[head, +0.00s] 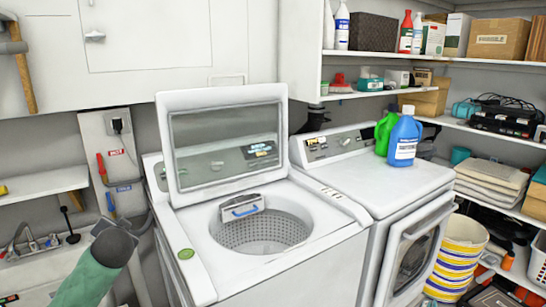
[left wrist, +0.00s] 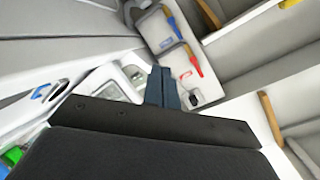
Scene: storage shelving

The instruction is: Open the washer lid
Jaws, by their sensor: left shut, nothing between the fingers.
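The white top-loading washer (head: 275,262) stands at the centre of the head view. Its lid (head: 226,143), a white frame with a glass pane, is open and stands nearly upright at the back. The round perforated drum (head: 262,232) is uncovered, with a blue-marked part at its rim. My left gripper (left wrist: 163,88) shows in the left wrist view with its dark fingers shut and nothing between them. In the head view my left arm is at the lower left, beside the washer's left edge, apart from the lid; its fingers cannot be made out there. My right gripper is not in view.
A dryer (head: 375,180) stands right of the washer, with a blue bottle (head: 404,140) and a green bottle (head: 383,136) on top. A wall box with red and blue valves (head: 112,165) is at the left. White cabinets (head: 150,40) hang above the lid. Loaded shelves fill the right.

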